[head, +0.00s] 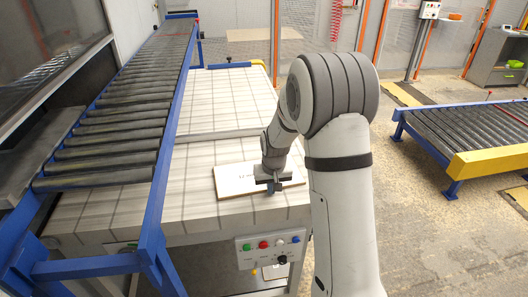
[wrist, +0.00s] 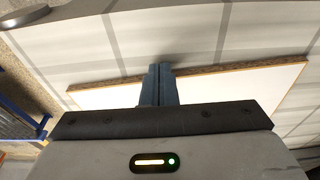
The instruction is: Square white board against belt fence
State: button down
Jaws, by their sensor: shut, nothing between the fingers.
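The white board (head: 236,178) lies flat on the pale belt surface (head: 200,205), near its front right. My gripper (head: 272,187) is at the board's right part, pointing down. In the wrist view the shut fingers (wrist: 158,72) are at the board's brown edge, with nothing between them; I cannot tell if they touch it. The board (wrist: 245,86) shows on both sides of them, its middle hidden by my gripper. A blue rail (head: 172,120) runs along the belt's left side, apart from the board; I cannot tell if it is the fence.
A roller conveyor (head: 125,105) runs along the left beyond the blue rail. A button panel (head: 270,248) is on the front below the belt. A second roller conveyor (head: 470,130) stands at the right. The belt left of the board is clear.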

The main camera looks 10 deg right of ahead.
jog(key=shift+w+p, duration=0.55)
jog(key=shift+w, duration=6.2)
jog(key=shift+s, duration=0.1)
jog(key=shift+s+b, duration=0.5)
jog(key=shift+s, duration=0.65)
jog(key=shift+r+p, duration=1.75)
jog(key=shift+r, duration=1.75)
